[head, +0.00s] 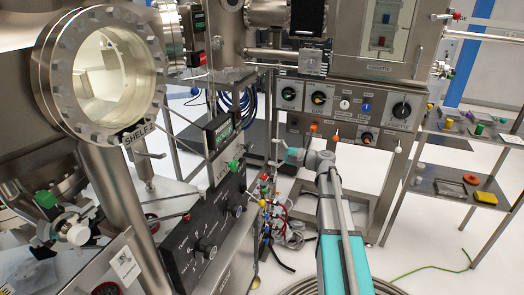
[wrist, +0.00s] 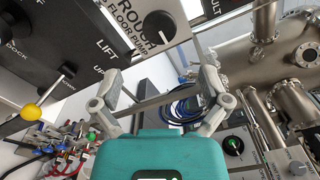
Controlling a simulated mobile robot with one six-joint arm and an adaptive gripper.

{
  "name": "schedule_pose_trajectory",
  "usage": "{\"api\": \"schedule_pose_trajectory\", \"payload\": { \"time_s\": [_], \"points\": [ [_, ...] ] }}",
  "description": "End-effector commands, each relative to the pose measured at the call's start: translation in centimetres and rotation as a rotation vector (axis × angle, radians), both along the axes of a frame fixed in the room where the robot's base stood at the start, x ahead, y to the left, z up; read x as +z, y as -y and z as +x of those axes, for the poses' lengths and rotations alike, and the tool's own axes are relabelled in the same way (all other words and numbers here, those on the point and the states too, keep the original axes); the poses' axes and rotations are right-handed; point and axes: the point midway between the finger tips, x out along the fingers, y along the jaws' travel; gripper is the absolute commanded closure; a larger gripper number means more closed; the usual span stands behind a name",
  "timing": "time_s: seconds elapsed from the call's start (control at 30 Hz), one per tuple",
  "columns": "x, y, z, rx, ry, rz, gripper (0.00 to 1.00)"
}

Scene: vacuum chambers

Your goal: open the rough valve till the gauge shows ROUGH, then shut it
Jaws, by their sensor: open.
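In the wrist view, a black round knob (wrist: 157,26) with a white pointer mark sits on a pale plate whose lettering includes ROUGH and PUMP. I cannot tell for certain which knob this is in the head view, where labels are too small to read. My gripper (wrist: 157,70) is open and empty; its two grey fingers are spread wide below the knob, apart from it.
A black panel (head: 205,235) with knobs and levers lies close left. A lever with a yellow ball (wrist: 30,112) and colored cables (wrist: 62,140) are near the gripper. A knob panel (head: 345,104) stands behind, shelves (head: 455,190) at the right. Open floor lies between.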

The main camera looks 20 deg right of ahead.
Motion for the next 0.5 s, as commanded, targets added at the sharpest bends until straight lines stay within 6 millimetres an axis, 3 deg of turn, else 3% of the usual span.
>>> {"api": "schedule_pose_trajectory", "payload": {
  "time_s": [0.2, 0.5],
  "points": [
    [0.0, 2.1, -1.5, -0.002, 0.000, -0.001, 0.04],
    [0.0, 2.9, -2.1, 0.000, 0.000, 0.000, 0.04]
  ]
}}
